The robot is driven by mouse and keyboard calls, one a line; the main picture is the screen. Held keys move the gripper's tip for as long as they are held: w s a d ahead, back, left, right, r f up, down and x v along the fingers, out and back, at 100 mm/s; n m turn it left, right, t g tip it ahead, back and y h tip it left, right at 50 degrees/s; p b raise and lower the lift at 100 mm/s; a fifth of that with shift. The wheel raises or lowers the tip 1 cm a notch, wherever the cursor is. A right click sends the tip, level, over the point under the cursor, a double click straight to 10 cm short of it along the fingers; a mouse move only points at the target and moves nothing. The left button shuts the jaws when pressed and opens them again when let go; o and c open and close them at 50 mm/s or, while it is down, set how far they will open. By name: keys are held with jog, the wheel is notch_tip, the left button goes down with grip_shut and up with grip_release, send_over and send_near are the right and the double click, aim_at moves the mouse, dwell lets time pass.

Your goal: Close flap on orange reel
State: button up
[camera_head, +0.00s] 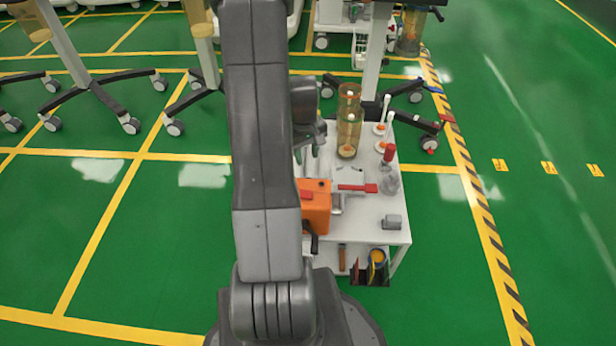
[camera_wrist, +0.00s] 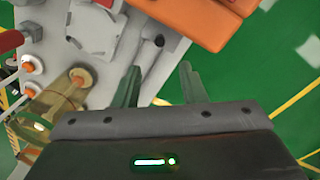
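The orange reel (camera_head: 316,208) sits at the left side of the white cart top, partly hidden behind my arm. In the head view my gripper (camera_head: 312,140) is above the cart, beyond the reel, and partly hidden by my arm.
A red-handled item (camera_head: 357,188) and a grey block (camera_head: 392,222) lie on the white cart top (camera_head: 365,225). Wheeled stand legs are behind and left. Green floor is clear to the right.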

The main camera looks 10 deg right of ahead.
jog(key=f+b, duration=0.1)
jog(key=f, duration=0.5)
jog(key=f+b, duration=0.1)
jog(key=f, duration=0.3)
jog(key=shift+d+f+b, duration=0.1)
jog(key=shift+d+b, duration=0.15)
jog(key=shift+b, duration=0.1)
grip_shut()
